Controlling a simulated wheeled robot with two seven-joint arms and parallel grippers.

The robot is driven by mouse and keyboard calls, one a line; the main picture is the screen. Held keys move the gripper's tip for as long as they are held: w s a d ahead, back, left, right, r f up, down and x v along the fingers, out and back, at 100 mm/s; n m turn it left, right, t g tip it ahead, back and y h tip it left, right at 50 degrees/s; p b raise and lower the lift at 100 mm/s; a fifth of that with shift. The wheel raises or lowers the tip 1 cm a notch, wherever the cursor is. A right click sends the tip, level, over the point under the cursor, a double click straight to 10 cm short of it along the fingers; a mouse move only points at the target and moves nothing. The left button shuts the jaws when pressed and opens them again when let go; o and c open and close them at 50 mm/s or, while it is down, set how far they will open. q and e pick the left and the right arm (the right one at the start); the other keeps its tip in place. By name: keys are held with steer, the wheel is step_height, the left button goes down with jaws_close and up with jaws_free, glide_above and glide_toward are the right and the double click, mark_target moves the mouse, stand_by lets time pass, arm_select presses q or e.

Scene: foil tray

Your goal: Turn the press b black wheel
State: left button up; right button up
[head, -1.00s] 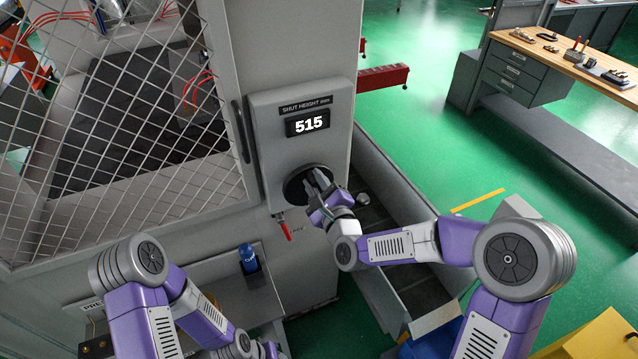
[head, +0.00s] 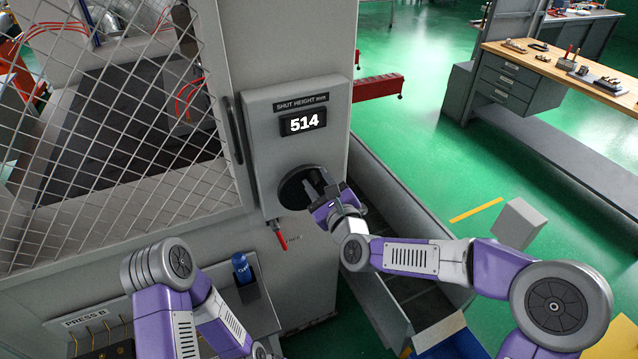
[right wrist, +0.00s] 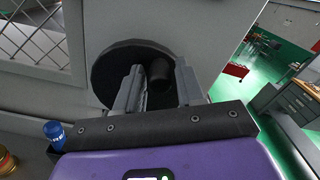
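The black wheel (head: 292,190) is a dark disc on the grey panel of the press, below the shut height display (head: 303,123), which reads 514. In the right wrist view the wheel (right wrist: 108,72) carries a black handle knob (right wrist: 159,73). My right gripper (head: 327,192) is at the right part of the wheel and hides some of it. In the right wrist view its two fingers (right wrist: 160,82) stand on either side of the knob, which nearly fills the gap, so it looks shut on it. My left arm is at the lower left; its gripper is out of view.
A red-handled lever (head: 281,241) hangs just below the wheel. A mesh guard (head: 120,150) with a dark handle is to the left. A blue bottle (head: 241,267) stands low on the press, near a "PRESS B" plate (head: 90,317). A grey trough (head: 385,290) runs along the right side.

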steer(key=shift+o, duration=0.9)
steer(key=v, duration=0.7)
steer(key=shift+s, duration=0.3)
steer(key=shift+d, duration=0.1)
steer(key=s+d+f+n+g+h, duration=0.15)
steer(key=f+n+g, duration=0.3)
steer(key=f, duration=0.85)
steer(key=s+d+f+n+g+h, duration=0.1)
steer(key=s+d+f+n+g, duration=0.15)
steer(key=f+n, duration=0.7)
steer(key=s+d+f+n+g, duration=0.2)
steer(key=s+f+n+g, duration=0.2)
steer(key=s+f, duration=0.5)
steer(key=s+d+f+n+g+h, duration=0.1)
steer(key=s+f+n+g, duration=0.3)
steer(key=s+f, duration=0.6)
step_height(320, 180, down, 3)
steer(key=shift+d+f+n+g, duration=0.2)
steer(key=shift+d+n+g, duration=0.1)
steer(key=shift+d, duration=0.55)
steer(key=shift+w+h, duration=0.1)
steer(key=shift+h, duration=0.15)
